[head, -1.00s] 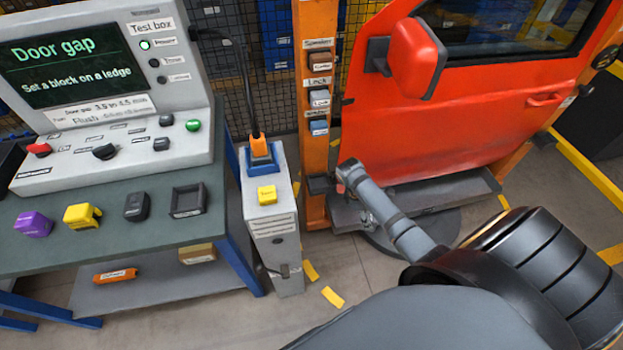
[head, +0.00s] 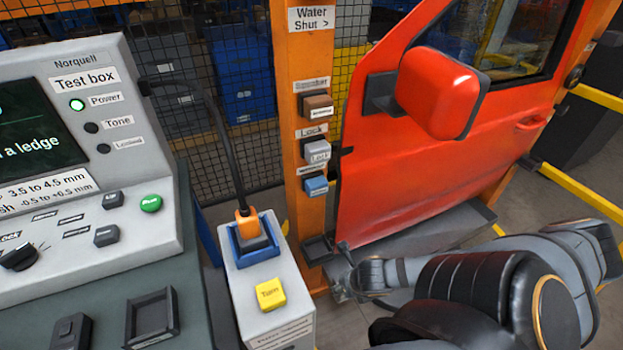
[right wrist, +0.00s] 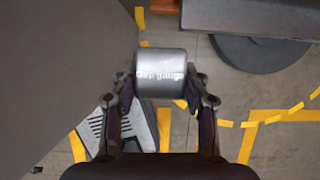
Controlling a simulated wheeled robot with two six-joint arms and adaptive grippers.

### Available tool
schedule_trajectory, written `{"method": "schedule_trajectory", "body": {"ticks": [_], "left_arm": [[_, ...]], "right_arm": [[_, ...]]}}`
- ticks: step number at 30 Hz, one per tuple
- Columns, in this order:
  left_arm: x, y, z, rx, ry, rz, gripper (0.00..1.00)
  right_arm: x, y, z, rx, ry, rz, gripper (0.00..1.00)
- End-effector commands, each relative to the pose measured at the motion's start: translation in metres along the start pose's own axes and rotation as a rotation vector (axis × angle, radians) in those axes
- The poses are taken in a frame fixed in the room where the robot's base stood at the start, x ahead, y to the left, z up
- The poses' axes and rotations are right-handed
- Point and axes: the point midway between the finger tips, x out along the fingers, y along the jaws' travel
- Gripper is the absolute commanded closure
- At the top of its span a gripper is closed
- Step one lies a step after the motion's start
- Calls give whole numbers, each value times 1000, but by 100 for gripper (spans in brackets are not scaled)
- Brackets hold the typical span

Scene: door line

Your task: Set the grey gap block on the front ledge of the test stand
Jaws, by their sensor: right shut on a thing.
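The grey gap block (right wrist: 161,72), a smooth light-grey block with faint lettering, is between the fingers of my right gripper (right wrist: 160,95) in the right wrist view. The gripper is shut on it, with floor beneath. In the head view my right arm reaches in from the right, its end low beside the orange post; the block cannot be made out clearly there. The orange post (head: 303,130) stands left of the red door (head: 400,165). A small dark ledge (head: 318,248) is low on the post and looks empty. My left gripper is not in view.
The test box (head: 90,150) stands on a bench at left, with an empty black tray (head: 152,315). A grey pedestal (head: 262,320) carries a yellow button (head: 270,293) and a blue-orange plug. The red mirror (head: 440,92) sticks out from the door.

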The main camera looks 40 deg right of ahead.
Motion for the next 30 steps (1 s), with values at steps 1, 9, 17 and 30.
{"method": "schedule_trajectory", "body": {"ticks": [1, 9, 17, 30], "left_arm": [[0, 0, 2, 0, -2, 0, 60], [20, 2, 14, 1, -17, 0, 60], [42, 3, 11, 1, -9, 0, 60], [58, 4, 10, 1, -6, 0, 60]], "right_arm": [[1, 0, 3, 1, -2, -1, 93], [24, -1, 50, 9, -10, -3, 93], [44, -1, 100, 14, -9, -3, 93], [68, -2, 165, 9, -4, -3, 93]]}}
